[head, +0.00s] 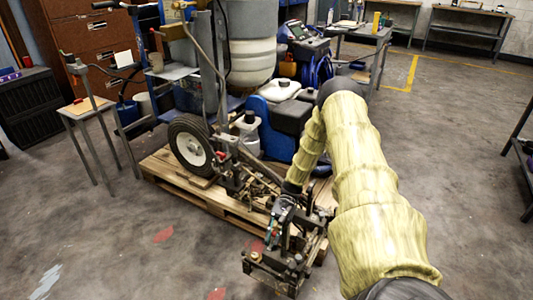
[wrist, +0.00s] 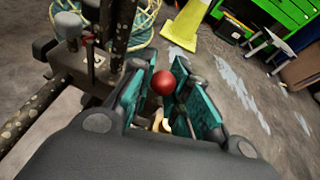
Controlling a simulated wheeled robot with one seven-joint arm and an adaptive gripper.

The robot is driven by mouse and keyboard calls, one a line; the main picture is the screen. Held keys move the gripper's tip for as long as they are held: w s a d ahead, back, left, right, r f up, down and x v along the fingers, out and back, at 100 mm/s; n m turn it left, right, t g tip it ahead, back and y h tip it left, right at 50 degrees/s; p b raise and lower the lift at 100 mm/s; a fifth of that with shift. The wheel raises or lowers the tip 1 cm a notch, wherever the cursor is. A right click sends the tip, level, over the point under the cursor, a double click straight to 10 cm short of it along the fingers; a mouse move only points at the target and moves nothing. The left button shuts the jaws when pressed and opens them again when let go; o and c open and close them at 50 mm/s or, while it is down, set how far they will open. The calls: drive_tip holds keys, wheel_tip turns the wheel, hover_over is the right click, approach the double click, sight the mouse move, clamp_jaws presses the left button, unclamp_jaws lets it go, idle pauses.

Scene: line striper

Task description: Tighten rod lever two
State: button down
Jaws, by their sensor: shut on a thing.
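My gripper (wrist: 168,92) has its two teal-padded fingers closed around a red ball knob (wrist: 164,82), which shows between them in the wrist view. The lever under the knob is mostly hidden by my fingers. A second lever with a red part (wrist: 88,38) stands on a speckled metal rod to the left, apart from my fingers. In the head view, my arm reaches down to the front end of the line striper (head: 192,143), beside the pallet's front edge. The held knob is too small to make out there. Which lever is number two cannot be read.
The striper stands on a wooden pallet (head: 225,208). Workbenches (head: 465,25) line the back.

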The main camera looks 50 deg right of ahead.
drive_tip(key=shift+d, duration=0.1)
drive_tip(key=c, duration=1.6)
unclamp_jaws()
drive_tip(key=v, duration=1.2)
